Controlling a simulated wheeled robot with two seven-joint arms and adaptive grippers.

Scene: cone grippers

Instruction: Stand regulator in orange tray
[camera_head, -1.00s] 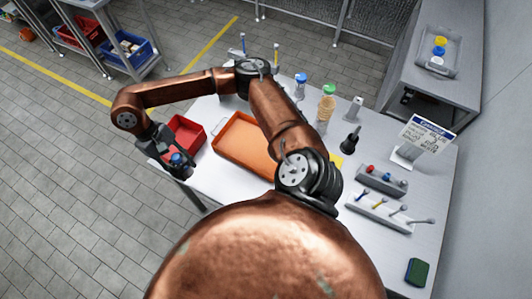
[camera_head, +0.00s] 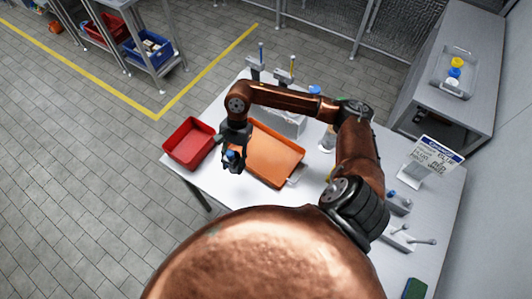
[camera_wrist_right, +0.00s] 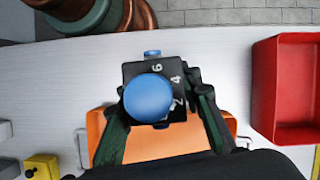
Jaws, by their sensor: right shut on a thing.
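My right gripper (camera_head: 234,158) is shut on the regulator, a dark block with a blue round knob (camera_head: 231,154). In the right wrist view, the regulator (camera_wrist_right: 148,97) sits between the two fingers, its blue knob facing the camera and white numbers on its dark face. The orange tray (camera_head: 272,152) lies on the white table, partly behind my right arm. The gripper and regulator overlap its left edge in the head view; their height above it is unclear. The tray also shows below the regulator in the wrist view (camera_wrist_right: 97,124). My left gripper is not in view.
A red tray (camera_head: 188,143) stands just left of the orange tray. Behind my arm are a grey stand (camera_head: 290,122) and bottles. A sign (camera_head: 433,155) and tool holders are on the right. A yellow block (camera_wrist_right: 40,167) shows in the wrist view.

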